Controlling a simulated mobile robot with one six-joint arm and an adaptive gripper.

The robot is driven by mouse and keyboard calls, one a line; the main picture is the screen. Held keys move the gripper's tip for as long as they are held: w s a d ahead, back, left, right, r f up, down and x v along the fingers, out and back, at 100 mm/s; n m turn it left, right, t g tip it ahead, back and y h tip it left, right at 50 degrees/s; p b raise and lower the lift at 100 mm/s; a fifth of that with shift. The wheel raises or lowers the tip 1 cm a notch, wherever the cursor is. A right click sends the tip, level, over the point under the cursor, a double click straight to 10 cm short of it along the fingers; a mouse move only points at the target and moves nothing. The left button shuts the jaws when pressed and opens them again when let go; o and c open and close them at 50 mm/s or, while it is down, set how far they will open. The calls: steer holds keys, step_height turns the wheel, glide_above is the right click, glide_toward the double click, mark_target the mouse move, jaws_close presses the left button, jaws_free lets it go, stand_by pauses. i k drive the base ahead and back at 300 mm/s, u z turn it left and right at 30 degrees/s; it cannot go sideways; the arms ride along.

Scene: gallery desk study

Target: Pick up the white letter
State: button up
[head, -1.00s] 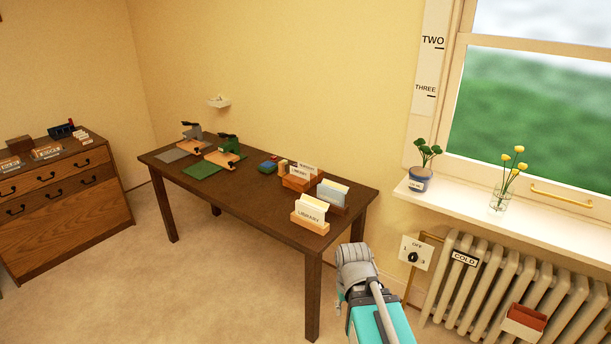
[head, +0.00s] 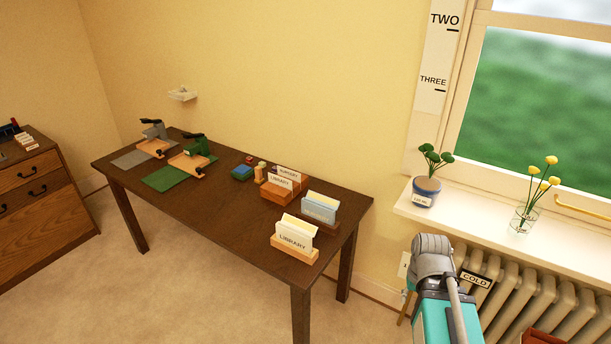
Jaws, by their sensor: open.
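No single loose white letter can be made out in the head view. On the dark wooden table (head: 215,215), a light wooden holder (head: 294,253) near the right front holds upright cream-white cards (head: 296,232) labelled LIBRARY. Behind it a darker holder (head: 345,231) has pale blue and cream cards (head: 320,207). Farther back, an orange-brown holder (head: 276,193) has a white card (head: 280,180) marked LIBRARY, with another labelled card behind it. Which of these, if any, is the letter I cannot tell. My arm shows at the lower right, right of the table; my gripper's fingers are not visible.
Grey and green presses (head: 195,146) on mats stand at the table's left. A radiator (head: 530,300) and windowsill with a potted plant (head: 426,191) and flower vase (head: 525,217) are right. The table's front middle is clear.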

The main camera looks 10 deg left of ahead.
mark_target(274, 178)
steer(key=z, duration=0.1)
steer(key=i, duration=0.8)
steer(key=u, duration=0.6)
steer(key=i, duration=0.9)
steer(key=u, duration=0.6)
steer(key=k, duration=0.9)
steer(key=u, duration=0.15)
steer(key=i, duration=0.5)
steer(key=z, duration=0.05)
